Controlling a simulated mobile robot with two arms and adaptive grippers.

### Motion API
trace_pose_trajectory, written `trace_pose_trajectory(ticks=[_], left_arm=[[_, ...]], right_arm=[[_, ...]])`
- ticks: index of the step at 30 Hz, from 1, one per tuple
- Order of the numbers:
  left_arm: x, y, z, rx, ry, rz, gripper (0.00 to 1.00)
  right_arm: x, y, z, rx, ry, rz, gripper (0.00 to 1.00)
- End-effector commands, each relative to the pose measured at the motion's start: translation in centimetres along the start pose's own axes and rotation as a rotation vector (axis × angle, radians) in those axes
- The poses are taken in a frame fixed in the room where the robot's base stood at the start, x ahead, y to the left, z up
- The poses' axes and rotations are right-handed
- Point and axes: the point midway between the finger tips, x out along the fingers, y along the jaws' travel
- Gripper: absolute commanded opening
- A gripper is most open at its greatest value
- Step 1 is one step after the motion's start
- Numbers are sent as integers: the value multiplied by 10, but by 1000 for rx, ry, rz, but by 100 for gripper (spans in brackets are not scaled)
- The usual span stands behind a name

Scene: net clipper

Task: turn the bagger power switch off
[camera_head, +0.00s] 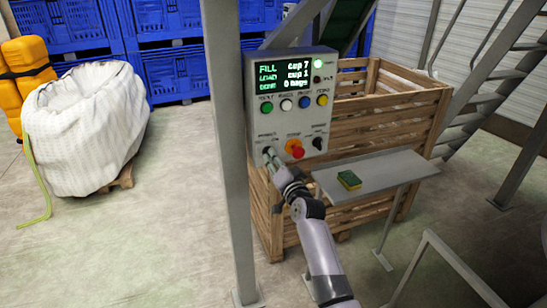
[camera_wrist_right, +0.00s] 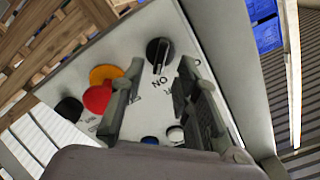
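The grey control box (camera_head: 258,105) stands on a post, with a lit screen at its top. The bagger power switch (camera_head: 266,150) is the black rotary knob at the lower left of the panel, partly covered by my right gripper. In the right wrist view the black knob (camera_wrist_right: 158,50) has a pale pointer line and "ON" lettering beside it. My right gripper (camera_head: 270,154) is at the panel; in the wrist view its two fingers (camera_wrist_right: 158,82) are spread apart with the knob just beyond the tips. Contact cannot be told. My left gripper is out of view.
A red stop button (camera_head: 298,152) on a yellow base and another black knob (camera_head: 318,144) sit to the right on the panel. Several coloured buttons are above. A grey shelf (camera_head: 385,172) with a sponge (camera_head: 349,180) and a wooden crate (camera_head: 425,100) are close by.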

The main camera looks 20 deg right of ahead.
Motion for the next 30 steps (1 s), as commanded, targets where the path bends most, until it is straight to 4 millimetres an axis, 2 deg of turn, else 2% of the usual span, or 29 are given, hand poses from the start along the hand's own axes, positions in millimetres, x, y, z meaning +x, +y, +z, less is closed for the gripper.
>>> trace_pose_trajectory(ticks=[6,17,30], left_arm=[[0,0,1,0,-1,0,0],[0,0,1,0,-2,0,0],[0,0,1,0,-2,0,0]], right_arm=[[19,0,0,-2,0,0,29],[22,0,0,-1,0,0,29],[22,0,0,-1,0,0,1]])
